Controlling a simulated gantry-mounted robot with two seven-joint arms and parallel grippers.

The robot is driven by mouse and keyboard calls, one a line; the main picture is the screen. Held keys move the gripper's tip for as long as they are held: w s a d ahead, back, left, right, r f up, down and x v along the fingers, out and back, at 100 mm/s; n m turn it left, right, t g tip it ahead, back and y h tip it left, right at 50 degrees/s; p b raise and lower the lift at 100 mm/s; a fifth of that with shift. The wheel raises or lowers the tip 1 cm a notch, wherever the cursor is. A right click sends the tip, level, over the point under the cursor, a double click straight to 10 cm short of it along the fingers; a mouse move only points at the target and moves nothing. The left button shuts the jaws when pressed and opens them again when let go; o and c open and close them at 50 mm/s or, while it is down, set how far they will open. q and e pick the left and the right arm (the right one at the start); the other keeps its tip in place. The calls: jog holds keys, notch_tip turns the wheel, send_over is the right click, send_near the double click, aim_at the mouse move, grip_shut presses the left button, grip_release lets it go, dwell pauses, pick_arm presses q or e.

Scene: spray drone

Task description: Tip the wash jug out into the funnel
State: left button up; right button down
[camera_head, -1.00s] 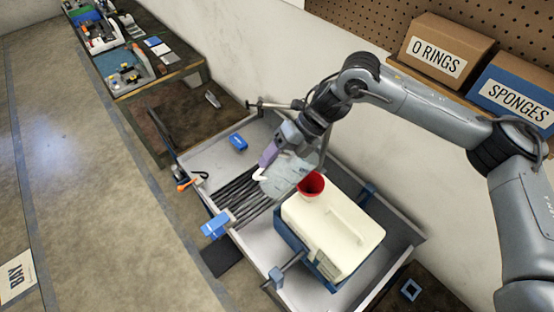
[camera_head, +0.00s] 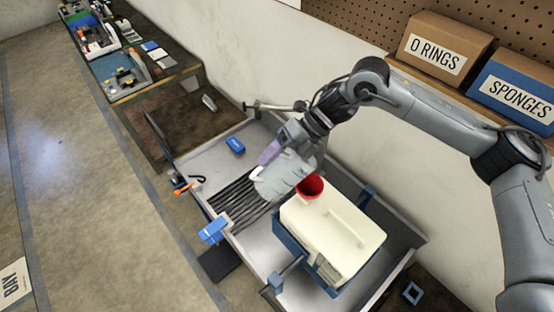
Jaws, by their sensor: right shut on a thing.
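The wash jug (camera_head: 283,176) is a translucent pale container held beside the red funnel (camera_head: 310,186). It looks tilted, with its far end close to the funnel's rim; whether they touch I cannot tell. The funnel sits at the back left corner of a cream tank (camera_head: 332,226) in a blue base. My right gripper (camera_head: 268,156) is shut on the jug at its upper left, by a white handle. The jug's contents and any flow are not clear. My left gripper is not in view.
The tank stands in a grey tray (camera_head: 218,159) with black ribs (camera_head: 240,200), a small blue block (camera_head: 235,146) and blue clamps (camera_head: 213,230) around it. Boxes marked O RINGS (camera_head: 444,48) and SPONGES (camera_head: 515,88) sit on a shelf at the right.

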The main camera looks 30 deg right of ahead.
jog(key=shift+d+y+b, duration=0.15)
jog(key=shift+y+b, duration=0.15)
jog(key=shift+b, duration=0.1)
jog(key=shift+d+y+b, duration=0.25)
jog(key=shift+y+b, duration=0.25)
jog(key=shift+b, duration=0.3)
jog(key=shift+d+f+y+b, duration=0.15)
jog(key=shift+y+b, duration=0.15)
jog(key=shift+b, duration=0.15)
jog(key=shift+d+f+y+b, duration=0.1)
jog(key=shift+d+y+b, duration=0.2)
jog(key=shift+b, duration=0.3)
jog(key=shift+d+f+y+b, duration=0.15)
jog(key=shift+y+b, duration=0.15)
jog(key=shift+b, duration=0.3)
dwell(0.3)
jog(key=shift+s+d+f+t+y+b, duration=0.15)
jog(key=shift+d+t+y+b, duration=0.2)
jog(key=shift+b, duration=0.35)
jog(key=shift+d+f+y+b, duration=0.15)
jog(key=shift+y+b, duration=0.2)
jog(key=shift+b, duration=0.3)
jog(key=shift+d+f+y+b, duration=0.2)
jog(key=shift+d+y+b, duration=0.1)
jog(key=shift+b, duration=0.3)
jog(key=shift+d+f+b, duration=0.2)
jog(key=shift+b, duration=0.5)
